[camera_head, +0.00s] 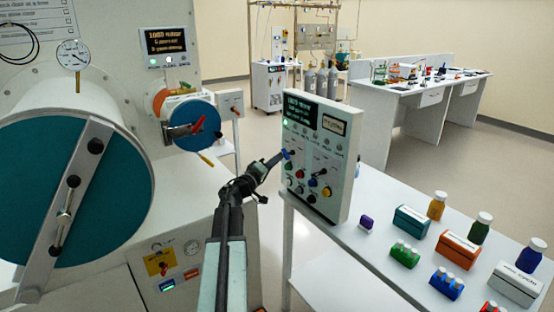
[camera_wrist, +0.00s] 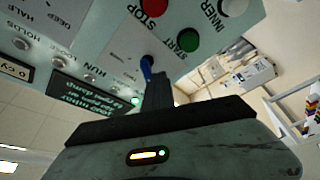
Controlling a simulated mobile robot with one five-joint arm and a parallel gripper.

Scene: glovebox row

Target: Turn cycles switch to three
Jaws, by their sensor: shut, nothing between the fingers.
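The control panel (camera_head: 343,175) is a pale upright box on the front end of the white bench. A small blue switch (camera_wrist: 147,66) sits on it; its label is not readable, so I cannot tell whether it is the cycles switch. My gripper (camera_head: 279,158) is at the left edge of the panel face, fingers shut and empty. In the wrist view the dark fingers (camera_wrist: 157,90) end right at the blue switch and partly cover it; whether they touch it is unclear. A red STOP button (camera_wrist: 153,8) and a green START button (camera_wrist: 188,40) are beside it.
A round-doored glovebox chamber (camera_head: 125,180) and a smaller blue-doored port (camera_head: 195,125) stand left of my arm. The white bench (camera_head: 375,245) right of the panel carries bottles, coloured boxes and vial racks. Floor beyond is clear towards another bench (camera_head: 400,105).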

